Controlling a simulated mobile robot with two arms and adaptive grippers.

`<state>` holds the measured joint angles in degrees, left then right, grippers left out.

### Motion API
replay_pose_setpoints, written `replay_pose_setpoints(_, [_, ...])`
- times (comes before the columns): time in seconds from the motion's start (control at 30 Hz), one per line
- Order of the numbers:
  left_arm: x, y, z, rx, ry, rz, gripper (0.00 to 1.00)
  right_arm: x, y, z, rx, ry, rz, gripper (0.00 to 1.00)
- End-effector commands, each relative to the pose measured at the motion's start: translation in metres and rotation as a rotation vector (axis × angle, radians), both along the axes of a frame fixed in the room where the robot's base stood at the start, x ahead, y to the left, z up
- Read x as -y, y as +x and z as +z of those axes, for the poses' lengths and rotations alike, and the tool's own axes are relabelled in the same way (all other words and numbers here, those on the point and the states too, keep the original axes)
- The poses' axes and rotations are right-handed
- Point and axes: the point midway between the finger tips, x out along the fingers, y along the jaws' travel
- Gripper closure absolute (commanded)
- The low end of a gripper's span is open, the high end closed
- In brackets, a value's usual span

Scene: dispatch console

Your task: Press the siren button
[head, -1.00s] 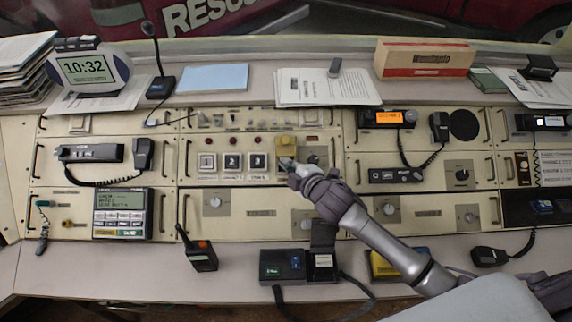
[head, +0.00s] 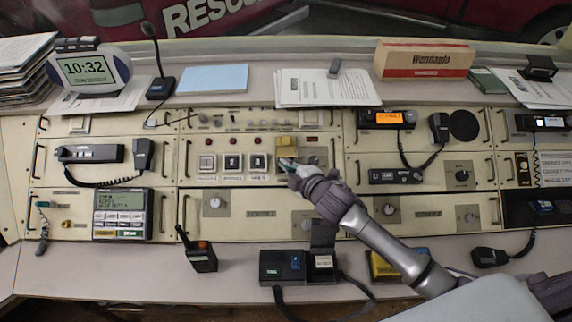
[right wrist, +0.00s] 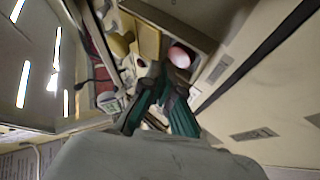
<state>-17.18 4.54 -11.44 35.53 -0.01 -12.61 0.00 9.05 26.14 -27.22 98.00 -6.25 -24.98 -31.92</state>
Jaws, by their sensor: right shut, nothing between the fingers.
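My right gripper (head: 284,162) is shut and empty, pointing at the console panel just below a yellow block or cover (head: 285,145), right of the numbered white buttons. In the right wrist view the green-tipped fingers (right wrist: 163,82) are together near a round red-pink cap (right wrist: 180,56), with yellow parts (right wrist: 148,40) beside it. No siren label is readable, so I cannot tell for sure which control is the siren button. The gripper hides the spot under its tips, and contact cannot be told. My left gripper is not in view.
Three numbered buttons (head: 232,162) sit left of the gripper, under small red lamps. A knob plate (head: 315,158) lies close right. A walkie-talkie (head: 201,255) and a black device (head: 283,266) stand on the front ledge. A corded handset (head: 439,127) hangs farther right.

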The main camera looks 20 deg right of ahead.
Motion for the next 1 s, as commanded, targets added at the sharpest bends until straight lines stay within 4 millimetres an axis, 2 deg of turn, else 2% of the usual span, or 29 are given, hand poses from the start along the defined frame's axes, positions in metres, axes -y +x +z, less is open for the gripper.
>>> replay_pose_setpoints(1.0, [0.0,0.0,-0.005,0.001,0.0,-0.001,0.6,0.002,0.006,-0.01,0.0,0.0,0.0,1.0])
